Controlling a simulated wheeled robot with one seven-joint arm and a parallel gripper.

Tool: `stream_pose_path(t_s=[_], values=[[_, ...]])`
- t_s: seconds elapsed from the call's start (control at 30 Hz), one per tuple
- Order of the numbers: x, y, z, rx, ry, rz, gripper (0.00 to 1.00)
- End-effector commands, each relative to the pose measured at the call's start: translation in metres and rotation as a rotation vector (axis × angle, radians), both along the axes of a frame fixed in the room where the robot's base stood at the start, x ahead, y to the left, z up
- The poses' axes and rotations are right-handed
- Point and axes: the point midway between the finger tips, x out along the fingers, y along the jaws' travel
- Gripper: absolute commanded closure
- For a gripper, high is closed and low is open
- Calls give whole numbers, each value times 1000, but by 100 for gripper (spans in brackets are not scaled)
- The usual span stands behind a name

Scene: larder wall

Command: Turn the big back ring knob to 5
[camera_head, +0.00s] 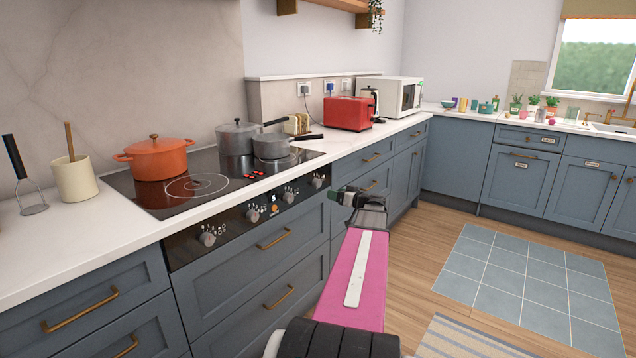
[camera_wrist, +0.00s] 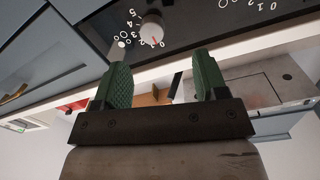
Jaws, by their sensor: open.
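The black control panel (camera_head: 236,228) under the hob carries several grey knobs in a row. These include the leftmost knob (camera_head: 208,239), a second knob (camera_head: 253,215), a third knob (camera_head: 288,197) and the rightmost knob (camera_head: 317,183). I cannot tell which one serves the big back ring. My gripper (camera_head: 349,195) is open and empty, right of the panel. In the wrist view, a pale round knob (camera_wrist: 151,28) with a red mark sits just beyond the open green fingers (camera_wrist: 162,62), apart from them. Its mark points towards the low-number end of its scale, away from 5.
The black hob (camera_head: 200,190) holds an orange pot (camera_head: 155,160) and grey pans (camera_head: 270,146). A red toaster (camera_head: 348,113) and a white microwave (camera_head: 398,95) stand further along the counter. Drawer handles (camera_head: 275,238) stick out below the panel.

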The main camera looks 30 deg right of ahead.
Motion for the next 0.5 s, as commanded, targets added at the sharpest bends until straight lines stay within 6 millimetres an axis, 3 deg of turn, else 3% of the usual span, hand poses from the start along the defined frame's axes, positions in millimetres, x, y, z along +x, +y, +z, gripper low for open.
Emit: stream_pose_path(t_s=[0.1, 0.23, 0.5], values=[[-3, -14, 6, -8, -32, -21, 34], [5, -12, 7, -8, -38, -22, 34], [48, 3, 7, -7, -36, -20, 34]])
